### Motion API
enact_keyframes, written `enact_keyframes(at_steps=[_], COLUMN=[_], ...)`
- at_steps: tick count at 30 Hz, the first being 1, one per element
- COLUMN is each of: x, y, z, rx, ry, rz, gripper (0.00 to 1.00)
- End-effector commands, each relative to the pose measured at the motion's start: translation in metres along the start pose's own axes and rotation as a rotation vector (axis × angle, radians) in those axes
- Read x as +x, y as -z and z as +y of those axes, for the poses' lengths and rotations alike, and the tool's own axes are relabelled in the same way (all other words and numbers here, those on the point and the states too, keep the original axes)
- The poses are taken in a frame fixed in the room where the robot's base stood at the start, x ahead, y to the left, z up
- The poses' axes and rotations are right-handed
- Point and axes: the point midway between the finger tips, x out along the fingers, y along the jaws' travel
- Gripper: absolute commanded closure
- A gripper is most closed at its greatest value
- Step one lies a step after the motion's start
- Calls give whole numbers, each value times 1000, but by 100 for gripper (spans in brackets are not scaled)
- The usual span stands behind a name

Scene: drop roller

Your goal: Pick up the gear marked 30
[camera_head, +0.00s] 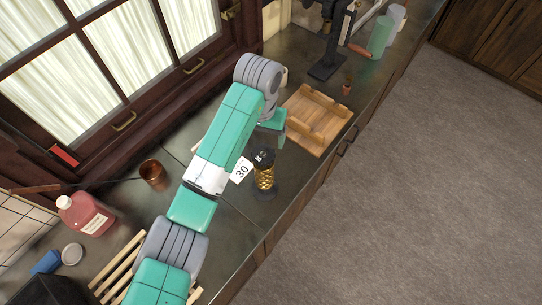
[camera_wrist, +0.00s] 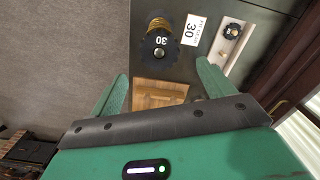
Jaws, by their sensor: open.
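The black toothed gear (camera_wrist: 160,44) marked 30 sits on top of a gold, ridged upright post (camera_wrist: 160,23) in the wrist view. In the head view, the gear (camera_head: 263,157) tops the same gold post (camera_head: 265,177), which stands on a dark round base near the counter's front edge. A white card marked 30 (camera_wrist: 194,30) is beside it. My gripper (camera_wrist: 164,80) is open and empty, its two green fingers apart from the gear. In the head view, my gripper (camera_head: 273,128) is partly hidden by my arm, just beyond the gear.
A wooden tray (camera_head: 328,113) lies on the counter beyond the gear; it also shows between my fingers. A pale board (camera_wrist: 241,29) with a small dark toothed disc lies past the card. A copper cup (camera_head: 152,173) and pink bottle (camera_head: 85,214) stand at left. Windows line the back.

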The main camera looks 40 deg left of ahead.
Motion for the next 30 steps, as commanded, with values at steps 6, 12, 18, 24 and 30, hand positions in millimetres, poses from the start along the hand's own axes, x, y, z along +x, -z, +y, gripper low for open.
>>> enact_keyframes(at_steps=[6, 12, 18, 24, 30], x=[24, 43, 73, 76, 76], y=[0, -1, 0, 0, 0], z=[1, 1, 2, 2, 2], rx=[0, 0, 2, 2, 2], ry=[0, 0, 0, 0, 0], rz=[1, 0, 3, 4, 4], gripper=[19, 19, 19, 19, 50])
